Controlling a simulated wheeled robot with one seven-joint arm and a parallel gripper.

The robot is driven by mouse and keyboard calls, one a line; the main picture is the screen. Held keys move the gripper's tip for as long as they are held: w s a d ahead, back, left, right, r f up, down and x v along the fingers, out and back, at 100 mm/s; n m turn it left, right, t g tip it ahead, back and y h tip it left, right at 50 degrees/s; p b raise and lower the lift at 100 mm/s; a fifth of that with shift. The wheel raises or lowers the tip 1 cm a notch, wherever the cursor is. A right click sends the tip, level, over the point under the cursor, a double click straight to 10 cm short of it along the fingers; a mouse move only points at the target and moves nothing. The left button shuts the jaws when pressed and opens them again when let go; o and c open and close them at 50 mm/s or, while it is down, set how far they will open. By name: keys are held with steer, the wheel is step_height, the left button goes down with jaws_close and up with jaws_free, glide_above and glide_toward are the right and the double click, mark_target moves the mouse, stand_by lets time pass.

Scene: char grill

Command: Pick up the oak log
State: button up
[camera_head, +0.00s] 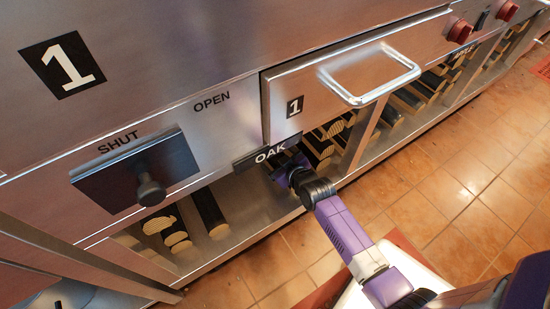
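A dark sign reading OAK (268,152) hangs on the front of the steel grill, above an open lower shelf. Dark-barked logs with pale cut ends lie on that shelf. One log (210,212) lies alone to the left of my arm, and several logs (162,224) are stacked further left. More logs (322,150) are piled just right of my gripper. My gripper (282,170) reaches into the shelf opening just under the OAK sign. Its fingertips are mostly hidden in shadow and behind my wrist, so I cannot tell whether it holds a log.
A drawer marked 1 with a metal handle (368,76) juts out above my arm. A SHUT/OPEN slider knob (151,188) sticks out at left. Shelf dividers and a bottom lip (236,240) frame the opening. Further logs (432,82) lie at right. Tiled floor (440,210) is clear.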

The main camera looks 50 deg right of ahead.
jaws_close()
steer(key=shift+r, duration=0.1)
stand_by(0.3)
steer(key=shift+r, duration=0.1)
step_height(320, 180, up, 10)
steer(key=p, duration=0.6)
